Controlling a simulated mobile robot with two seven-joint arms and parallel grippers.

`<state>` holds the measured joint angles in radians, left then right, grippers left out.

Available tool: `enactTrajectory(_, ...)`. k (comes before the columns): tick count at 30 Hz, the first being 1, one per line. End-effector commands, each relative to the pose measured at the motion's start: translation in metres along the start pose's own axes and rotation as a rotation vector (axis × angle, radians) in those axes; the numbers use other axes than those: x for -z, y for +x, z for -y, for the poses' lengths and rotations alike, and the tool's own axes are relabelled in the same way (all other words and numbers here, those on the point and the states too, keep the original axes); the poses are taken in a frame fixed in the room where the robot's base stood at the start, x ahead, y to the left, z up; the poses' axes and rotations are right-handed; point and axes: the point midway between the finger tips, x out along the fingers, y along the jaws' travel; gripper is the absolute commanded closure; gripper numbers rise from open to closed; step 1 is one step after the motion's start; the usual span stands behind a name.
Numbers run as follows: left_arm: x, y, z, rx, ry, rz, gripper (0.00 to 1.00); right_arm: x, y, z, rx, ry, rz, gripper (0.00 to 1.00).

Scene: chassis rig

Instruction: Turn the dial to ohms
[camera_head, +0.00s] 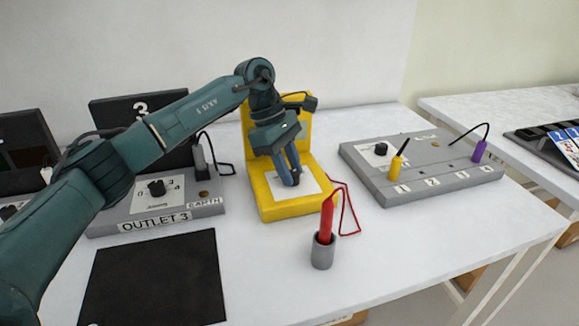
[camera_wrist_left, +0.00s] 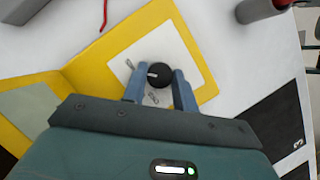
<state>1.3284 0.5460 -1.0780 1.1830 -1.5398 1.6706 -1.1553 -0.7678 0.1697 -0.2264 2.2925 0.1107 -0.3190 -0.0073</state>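The yellow meter (camera_head: 281,208) stands in the middle of the table, with a white dial plate on its base and an upright back panel. Its black dial (camera_wrist_left: 159,74) shows in the wrist view, with a white pointer mark towards the left of that picture. The labels on the plate are too small to read. My left gripper (camera_head: 291,178) points down over the plate. In the wrist view my left gripper (camera_wrist_left: 160,82) is open, its blue fingers on either side of the dial with small gaps. The fingers mostly hide the dial in the head view. My right gripper is not in view.
A red probe (camera_head: 327,220) stands in a grey holder (camera_head: 322,255) in front of the meter, its red lead beside it. A grey panel with numbered sockets (camera_head: 435,185) lies to the right. The OUTLET 3 box (camera_head: 207,208) and a black mat (camera_head: 155,285) are left.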

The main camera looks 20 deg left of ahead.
Motion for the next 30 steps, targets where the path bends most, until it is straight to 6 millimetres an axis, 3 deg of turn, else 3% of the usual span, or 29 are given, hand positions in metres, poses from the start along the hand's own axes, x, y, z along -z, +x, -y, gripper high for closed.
enactTrajectory(8, 0.0, 0.0, 0.0, -0.001, 0.0, 0.0, 0.5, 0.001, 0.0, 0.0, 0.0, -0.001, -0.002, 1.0)
enactTrajectory(17, 0.0, -0.004, 0.0, -0.001, -0.001, 0.0, 0.5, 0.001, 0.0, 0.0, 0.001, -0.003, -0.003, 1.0)
enactTrajectory(23, 0.0, -0.034, -0.001, -0.004, -0.001, 0.0, 0.5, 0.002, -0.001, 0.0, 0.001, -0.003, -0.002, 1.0)
enactTrajectory(30, -0.001, -0.089, -0.001, -0.004, -0.001, 0.0, 0.5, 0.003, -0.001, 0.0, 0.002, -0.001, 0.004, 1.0)
